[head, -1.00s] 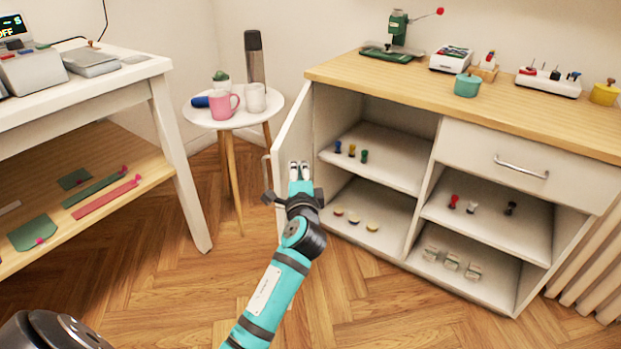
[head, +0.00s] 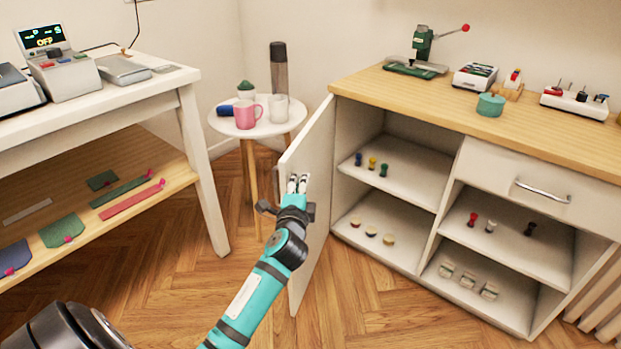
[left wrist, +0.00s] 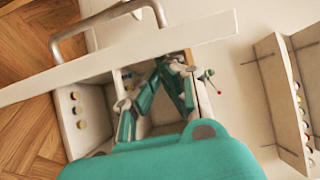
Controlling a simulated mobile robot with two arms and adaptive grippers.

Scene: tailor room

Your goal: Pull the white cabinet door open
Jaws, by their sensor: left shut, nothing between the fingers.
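The white cabinet door (head: 318,165) stands open at the left end of the cabinet, its inner face showing in the head view. It also shows in the left wrist view (left wrist: 120,60) as a long white board seen nearly edge-on, with its metal bar handle (left wrist: 105,18) on the far side. My left gripper (head: 298,183) is shut and empty. It is on the inner side of the door, close to its free edge; I cannot tell whether it touches. The arm hides part of the door. My right gripper is not in view.
The white cabinet (head: 450,235) has open shelves with small coloured items and a closed drawer (head: 516,182). A round stool (head: 265,128) with mugs and a flask stands behind the door. A white table (head: 195,135) is at the left. Wooden floor (head: 350,300) is clear in front.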

